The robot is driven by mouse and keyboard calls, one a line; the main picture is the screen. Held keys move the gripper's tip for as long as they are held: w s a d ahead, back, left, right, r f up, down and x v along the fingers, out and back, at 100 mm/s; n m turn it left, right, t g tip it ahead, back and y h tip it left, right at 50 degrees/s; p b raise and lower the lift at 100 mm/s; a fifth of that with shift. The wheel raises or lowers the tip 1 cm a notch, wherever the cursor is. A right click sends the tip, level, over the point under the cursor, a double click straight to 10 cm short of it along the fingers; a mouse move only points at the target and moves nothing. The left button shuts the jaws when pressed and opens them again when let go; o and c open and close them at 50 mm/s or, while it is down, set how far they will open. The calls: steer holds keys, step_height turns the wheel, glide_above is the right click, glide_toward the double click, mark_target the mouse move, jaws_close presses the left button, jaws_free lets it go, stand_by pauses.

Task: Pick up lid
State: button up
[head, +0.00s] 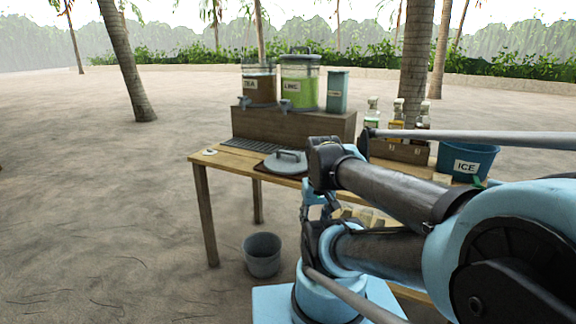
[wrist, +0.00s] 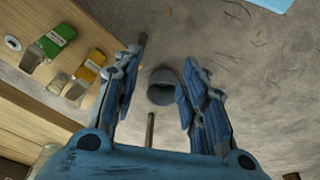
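A round grey lid (head: 287,162) with a raised handle lies on a dark mat on the wooden table, near its front edge, in the head view. I do not make it out in the wrist view. My gripper (wrist: 162,68) shows in the wrist view with its two blue fingers spread apart and nothing between them. It points down past the table's edge towards the ground, apart from the lid. In the head view my arm crosses the right side of the table, and I cannot make out the gripper clearly.
A grey bucket (head: 262,255) stands on the sand; it also shows in the wrist view (wrist: 163,88). A wooden riser (head: 300,125) holds tea (head: 259,84) and lime (head: 300,83) dispensers and a canister (head: 338,91). A bottle crate (head: 399,151) and blue ice bucket (head: 466,160) stand right.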

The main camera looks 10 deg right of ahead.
steer(key=w+a+r+m+y, duration=0.1)
steer(key=w+r+m, duration=0.5)
steer(key=w+r, duration=0.2)
step_height(320, 180, up, 13)
steer(key=m+t+y, duration=0.1)
steer(key=m+y, duration=0.3)
steer(key=m, duration=1.5)
glide_above(288, 158)
steer(key=s+d, duration=0.7)
steer(key=x, duration=1.6)
steer(key=shift+w+f, duration=0.15)
steer(key=shift+f, duration=0.2)
jaws_close()
